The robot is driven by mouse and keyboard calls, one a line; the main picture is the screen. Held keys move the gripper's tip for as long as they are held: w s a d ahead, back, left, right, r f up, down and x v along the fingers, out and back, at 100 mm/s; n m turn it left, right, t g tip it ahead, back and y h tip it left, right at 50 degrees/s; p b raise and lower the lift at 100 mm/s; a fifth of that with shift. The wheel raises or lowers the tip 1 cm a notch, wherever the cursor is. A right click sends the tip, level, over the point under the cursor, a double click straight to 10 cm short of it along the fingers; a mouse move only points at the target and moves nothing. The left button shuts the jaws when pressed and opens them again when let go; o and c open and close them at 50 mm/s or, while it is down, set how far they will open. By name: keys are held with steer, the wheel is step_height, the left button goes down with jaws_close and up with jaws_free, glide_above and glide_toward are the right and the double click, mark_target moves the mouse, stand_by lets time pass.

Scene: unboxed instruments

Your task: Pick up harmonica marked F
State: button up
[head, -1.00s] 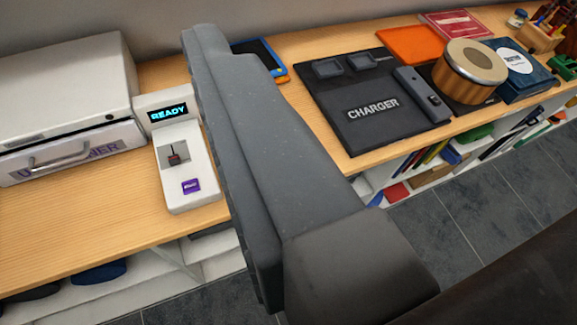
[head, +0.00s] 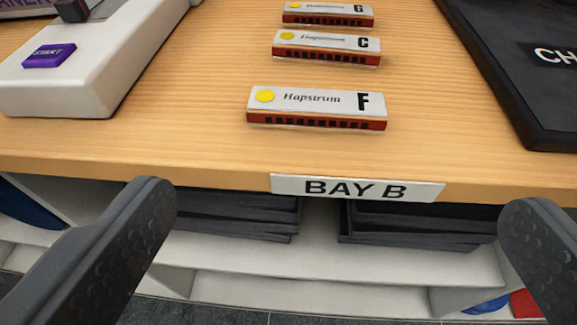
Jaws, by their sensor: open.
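The harmonica marked F (head: 316,108) lies flat on the wooden bench top near its front edge, silver on top with a yellow dot and a red body. Behind it lie a similar harmonica marked C (head: 326,47) and, farthest back, one marked G (head: 328,14). My gripper (head: 340,215) is open and empty. Its two dark fingers are wide apart in the lower left and lower right, in front of the bench edge, with the F harmonica beyond and between them.
A white device with a purple START button (head: 49,55) stands at the left. The black charger mat (head: 520,95) lies at the right. A BAY B label (head: 357,188) is on the bench's front edge. Dark stacked trays (head: 235,217) sit on the shelf below.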

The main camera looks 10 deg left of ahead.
glide_toward(316, 109)
steer(key=x, duration=0.4)
steer(key=shift+b+x, duration=0.65)
steer(key=shift+x, duration=2.2)
steer(key=shift+c, duration=0.3)
steer(key=c, duration=0.6)
